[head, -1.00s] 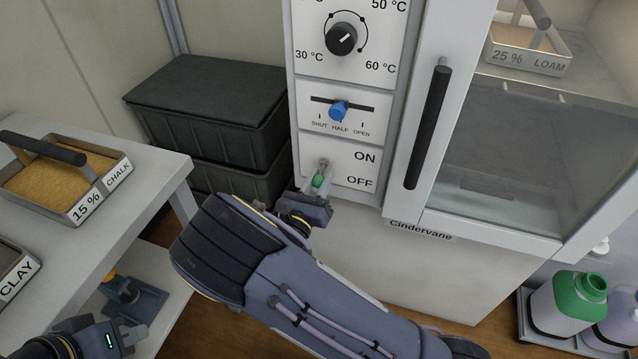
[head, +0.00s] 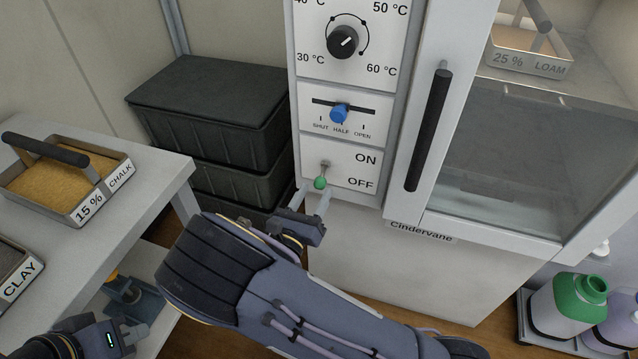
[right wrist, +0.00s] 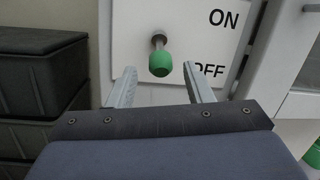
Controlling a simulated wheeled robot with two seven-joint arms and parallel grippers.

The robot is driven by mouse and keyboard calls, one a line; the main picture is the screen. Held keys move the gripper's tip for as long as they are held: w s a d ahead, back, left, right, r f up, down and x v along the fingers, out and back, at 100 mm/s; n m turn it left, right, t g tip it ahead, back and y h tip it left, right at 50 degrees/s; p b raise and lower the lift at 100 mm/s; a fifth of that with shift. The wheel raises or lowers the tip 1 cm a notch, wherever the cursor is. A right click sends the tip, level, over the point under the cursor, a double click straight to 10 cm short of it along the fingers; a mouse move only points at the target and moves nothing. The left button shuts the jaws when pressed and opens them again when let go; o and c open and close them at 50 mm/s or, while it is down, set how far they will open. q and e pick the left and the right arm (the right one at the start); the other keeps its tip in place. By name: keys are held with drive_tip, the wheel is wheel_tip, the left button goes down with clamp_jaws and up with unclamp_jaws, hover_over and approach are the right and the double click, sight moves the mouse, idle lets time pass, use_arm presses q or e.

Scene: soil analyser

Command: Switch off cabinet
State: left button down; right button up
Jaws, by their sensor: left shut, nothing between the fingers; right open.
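The cabinet (head: 440,270) has a control panel with an ON/OFF toggle switch (head: 321,182). The switch has a green tip that hangs down on the OFF side; it also shows in the right wrist view (right wrist: 160,62). My right gripper (head: 315,197) is open just below the switch. In the right wrist view its fingers (right wrist: 155,85) are spread with the green tip above and between them, and nothing is held. My left gripper (head: 137,339) is shut and empty at the lower left, away from the cabinet.
Above the switch are a blue slider (head: 340,113) near HALF and a black temperature knob (head: 342,41). A black door handle (head: 428,128) is to the right. Dark stacked crates (head: 210,110) stand left of the panel. A table (head: 150,190) with soil trays is at the left.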

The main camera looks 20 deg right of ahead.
drive_tip(key=v, duration=0.3)
drive_tip(key=shift+s+a+f, duration=0.1)
drive_tip(key=shift+s+a, duration=0.1)
drive_tip(key=shift+s, duration=0.05)
drive_tip(key=shift+d, duration=0.1)
drive_tip(key=s+d+m+g+h, duration=0.1)
drive_tip(key=s+d+m+g, duration=0.3)
drive_tip(key=d+m+g, duration=0.45)
drive_tip(key=s+d+m+g+y, duration=0.3)
drive_tip(key=s+m+g+y, duration=0.1)
drive_tip(key=s+m+y, duration=0.15)
drive_tip(key=s+d+m+g+y, duration=0.3)
drive_tip(key=s+m+g+y, duration=0.1)
drive_tip(key=s+m, duration=0.25)
drive_tip(key=s+a+r+m+t+y, duration=0.4)
drive_tip(key=s+r+m+t+y, duration=0.35)
drive_tip(key=r+m, duration=0.35)
wheel_tip(320, 180, up, 20)
drive_tip(key=p, duration=2.1)
drive_tip(key=shift+w+a+f+m+g+y, duration=0.2)
drive_tip(key=shift+w+m+g+y, duration=0.1)
drive_tip(key=shift+w+m+g, duration=0.15)
